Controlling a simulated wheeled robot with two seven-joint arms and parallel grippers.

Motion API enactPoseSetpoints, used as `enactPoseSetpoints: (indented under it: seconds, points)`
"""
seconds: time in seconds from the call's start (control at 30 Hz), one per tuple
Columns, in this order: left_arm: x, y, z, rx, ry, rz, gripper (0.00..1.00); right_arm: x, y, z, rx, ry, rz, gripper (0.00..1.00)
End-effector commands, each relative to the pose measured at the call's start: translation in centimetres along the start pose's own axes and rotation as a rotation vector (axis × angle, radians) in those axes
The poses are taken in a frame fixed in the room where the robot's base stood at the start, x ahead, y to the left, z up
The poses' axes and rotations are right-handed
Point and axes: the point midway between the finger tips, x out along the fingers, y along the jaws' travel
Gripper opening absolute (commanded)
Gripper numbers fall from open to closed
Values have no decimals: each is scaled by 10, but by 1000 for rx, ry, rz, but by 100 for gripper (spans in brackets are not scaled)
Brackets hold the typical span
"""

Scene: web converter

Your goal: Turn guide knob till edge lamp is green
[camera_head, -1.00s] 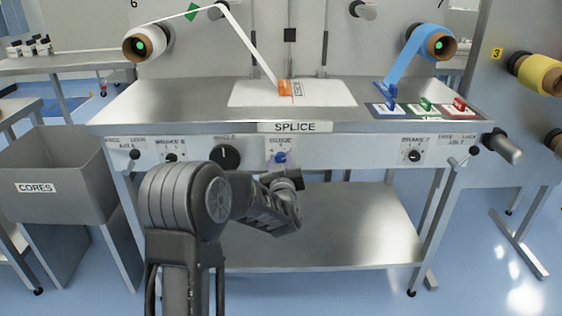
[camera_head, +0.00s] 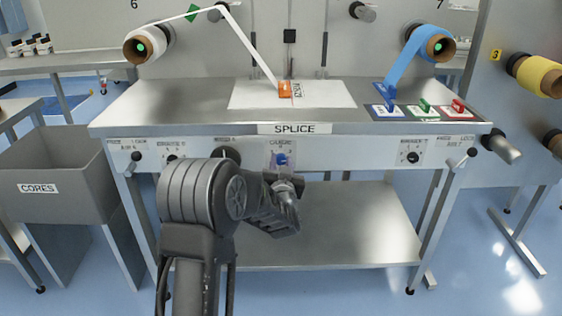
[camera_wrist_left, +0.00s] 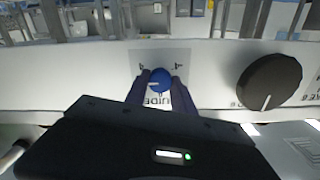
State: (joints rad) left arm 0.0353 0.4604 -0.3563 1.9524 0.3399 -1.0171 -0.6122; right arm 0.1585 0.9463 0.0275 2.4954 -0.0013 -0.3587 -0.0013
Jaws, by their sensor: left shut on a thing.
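The blue guide knob (camera_head: 281,159) sits on a pale plate in the front panel, below the SPLICE label. In the left wrist view the knob (camera_wrist_left: 160,79) has a light pointer line towards the left. My left gripper (camera_wrist_left: 161,82) is shut on the knob, one dark finger on each side. In the head view my left gripper (camera_head: 283,174) is just below the knob, partly hidden by its own wrist. I cannot make out which light is the edge lamp. My right gripper is not in view.
A larger black knob (camera_wrist_left: 268,82) stands right of the guide knob in the wrist view. The steel bench (camera_head: 180,100) carries a white splice sheet (camera_head: 245,95) and several coloured clamps at right. A grey CORES bin (camera_head: 60,165) stands at left.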

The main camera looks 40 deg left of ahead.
Motion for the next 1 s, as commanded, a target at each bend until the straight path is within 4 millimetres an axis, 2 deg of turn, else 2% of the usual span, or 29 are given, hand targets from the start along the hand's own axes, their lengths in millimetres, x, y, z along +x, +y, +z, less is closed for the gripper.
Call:
enactPoseSetpoints:
  seconds: [0.4,0.43,0.7,1.0]
  points:
    - [0,0,0,15,-1,0,0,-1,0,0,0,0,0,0]
    - [0,0,0,15,-1,0,31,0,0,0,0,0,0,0]
    - [0,0,0,14,0,0,52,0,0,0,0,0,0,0]
    - [-2,0,0,14,0,1,52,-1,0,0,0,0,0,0]
